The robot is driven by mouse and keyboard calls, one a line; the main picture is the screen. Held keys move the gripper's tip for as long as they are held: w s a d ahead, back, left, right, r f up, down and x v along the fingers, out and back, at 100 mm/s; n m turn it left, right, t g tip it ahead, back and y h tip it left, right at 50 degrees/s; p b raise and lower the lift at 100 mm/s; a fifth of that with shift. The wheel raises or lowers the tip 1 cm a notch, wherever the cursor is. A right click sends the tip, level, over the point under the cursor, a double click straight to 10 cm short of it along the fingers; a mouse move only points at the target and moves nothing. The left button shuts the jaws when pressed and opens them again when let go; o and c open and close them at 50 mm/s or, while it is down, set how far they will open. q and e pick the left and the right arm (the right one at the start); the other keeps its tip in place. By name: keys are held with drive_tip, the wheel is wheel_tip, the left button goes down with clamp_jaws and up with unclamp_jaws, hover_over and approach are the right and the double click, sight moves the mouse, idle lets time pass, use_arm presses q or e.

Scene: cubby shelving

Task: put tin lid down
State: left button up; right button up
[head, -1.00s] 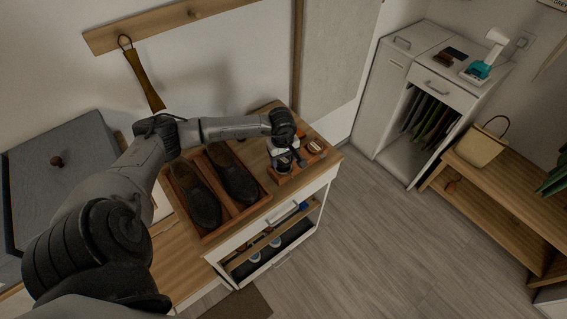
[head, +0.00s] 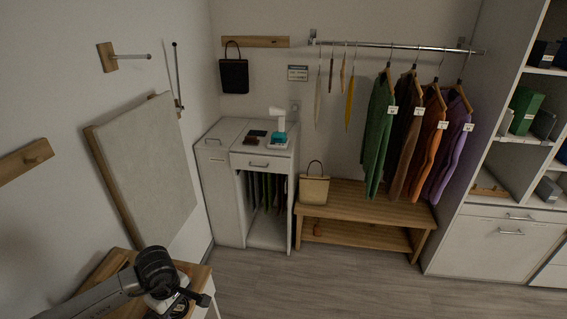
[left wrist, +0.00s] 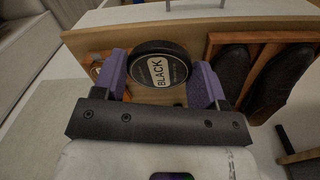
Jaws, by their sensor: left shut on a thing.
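The round black tin lid (left wrist: 158,70) with a pale label reading "BLACK" is between the two purple fingers of my left gripper (left wrist: 160,82) in the left wrist view. The gripper is shut on it. The lid is seen from above, over a wooden surface; whether it touches anything beneath cannot be told. In the head view my left gripper (head: 176,302) is at the bottom left over the wooden cabinet top (head: 105,268), and the lid cannot be made out there. My right gripper is not in view.
Dark shoes (left wrist: 282,78) lie in a wooden tray (left wrist: 258,37) beside the lid. In the head view a white cabinet (head: 222,190), a wooden bench (head: 350,202) with a beige bag (head: 314,190), and hanging garments (head: 405,135) stand beyond open floor (head: 330,285).

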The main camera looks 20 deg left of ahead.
use_arm(q)
drive_tip(key=shift+s+m, duration=0.15)
drive_tip(key=shift+m, duration=0.85)
drive_tip(key=m, duration=0.1)
drive_tip(key=s+m, duration=0.1)
drive_tip(key=shift+d+m, duration=0.2)
drive_tip(key=shift+m, duration=0.1)
drive_tip(key=s+d+m, duration=0.5)
drive_tip(key=d+m, duration=0.4)
drive_tip(key=d, duration=0.1)
drive_tip(key=w+d+r+m, duration=0.1)
drive_tip(key=w+d+r, duration=0.35)
drive_tip(key=r, duration=0.35)
drive_tip(key=w+d+r+m, duration=0.2)
drive_tip(key=w+d+r, duration=0.25)
drive_tip(key=r, duration=0.25)
drive_tip(key=s+r+p, duration=0.4)
drive_tip(key=r+p, duration=0.8)
drive_tip(key=p, duration=0.1)
drive_tip(key=s+r+p, duration=0.4)
drive_tip(key=r+p, duration=0.7)
drive_tip(key=p, duration=0.2)
drive_tip(key=shift+s+a+r, duration=0.3)
drive_tip(key=shift+a+r, duration=0.05)
drive_tip(key=shift+r, duration=0.05)
